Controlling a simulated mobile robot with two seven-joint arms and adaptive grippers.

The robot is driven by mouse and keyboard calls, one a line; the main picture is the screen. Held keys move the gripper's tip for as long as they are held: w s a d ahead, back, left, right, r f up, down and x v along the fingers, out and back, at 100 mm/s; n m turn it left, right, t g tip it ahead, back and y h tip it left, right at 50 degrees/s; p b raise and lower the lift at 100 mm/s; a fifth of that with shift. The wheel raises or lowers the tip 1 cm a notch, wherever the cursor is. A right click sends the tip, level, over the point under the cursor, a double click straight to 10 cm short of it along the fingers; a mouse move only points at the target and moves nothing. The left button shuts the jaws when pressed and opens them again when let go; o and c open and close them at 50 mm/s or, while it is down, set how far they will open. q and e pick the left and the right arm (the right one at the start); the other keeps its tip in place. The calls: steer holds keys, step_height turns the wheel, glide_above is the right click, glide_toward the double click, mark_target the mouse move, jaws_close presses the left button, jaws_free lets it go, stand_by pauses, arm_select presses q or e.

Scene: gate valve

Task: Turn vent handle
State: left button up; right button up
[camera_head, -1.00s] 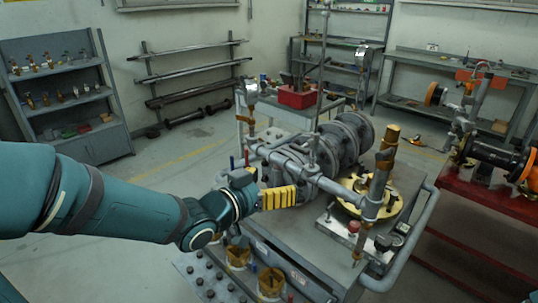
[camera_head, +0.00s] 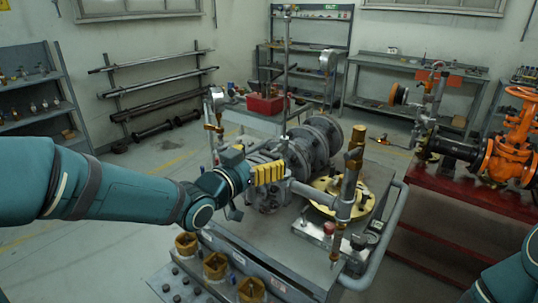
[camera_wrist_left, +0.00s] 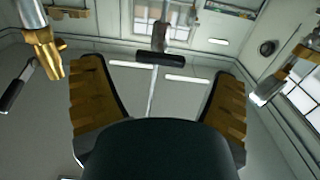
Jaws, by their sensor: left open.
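My left gripper (camera_head: 268,173) reaches in from the left over the pipe rig, its yellow finger pads in front of the grey pipework. In the left wrist view its two brown-gold fingers (camera_wrist_left: 158,85) are spread wide with nothing between the pads. Beyond them a dark crossbar on a thin rod (camera_wrist_left: 160,58) shows between the fingers, apart from them. It may be the vent handle, but I cannot tell for sure. The grey flanged valve body (camera_head: 305,148) lies behind the gripper. A brass-topped upright pipe (camera_head: 350,175) stands to its right. My right gripper is out of view.
A tall thin rod (camera_head: 286,75) and a gauge post (camera_head: 216,110) rise near the gripper. A curved grey rail (camera_head: 392,240) edges the rig's right side. An orange valve (camera_head: 515,130) stands on a red bench (camera_head: 455,190) at right. Floor at left is clear.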

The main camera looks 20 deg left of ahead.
mark_target(268, 154)
arm_select(q)
steer(key=shift+x, duration=1.65)
steer(key=c, duration=1.2)
